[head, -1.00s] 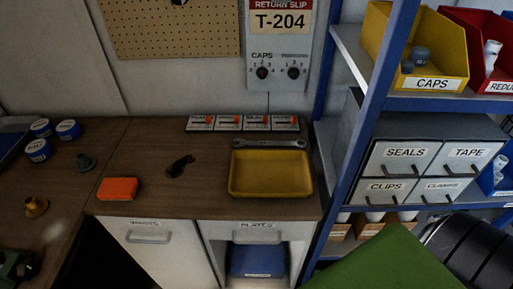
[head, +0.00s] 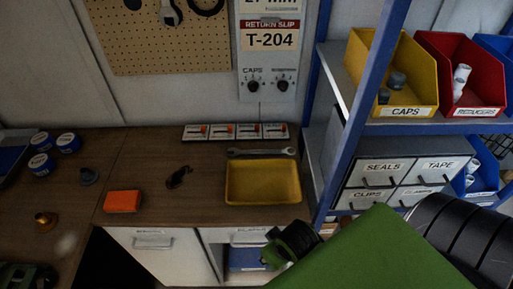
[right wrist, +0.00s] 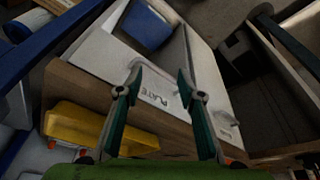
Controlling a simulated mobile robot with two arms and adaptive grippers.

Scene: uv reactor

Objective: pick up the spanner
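The spanner (head: 262,152) is a long grey metal tool. In the head view it lies across the bench just behind the yellow tray (head: 262,202). I cannot make the spanner out in the right wrist view, where the yellow tray (right wrist: 75,128) shows at lower left. My right gripper (right wrist: 160,76) is open and empty, its two fingers apart, with drawer fronts beyond them. In the head view, the dark end of my right arm is in front of the bench's right part, nearer me than the tray; its fingertips are not clear there. My left gripper is in neither view.
Small labelled boxes (head: 235,131) stand behind the spanner. An orange block (head: 122,201) and a dark small item (head: 178,177) lie left of the tray. A blue shelf post (head: 368,105) rises at the right. Another wrench-like tool hangs on the pegboard (head: 150,50).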

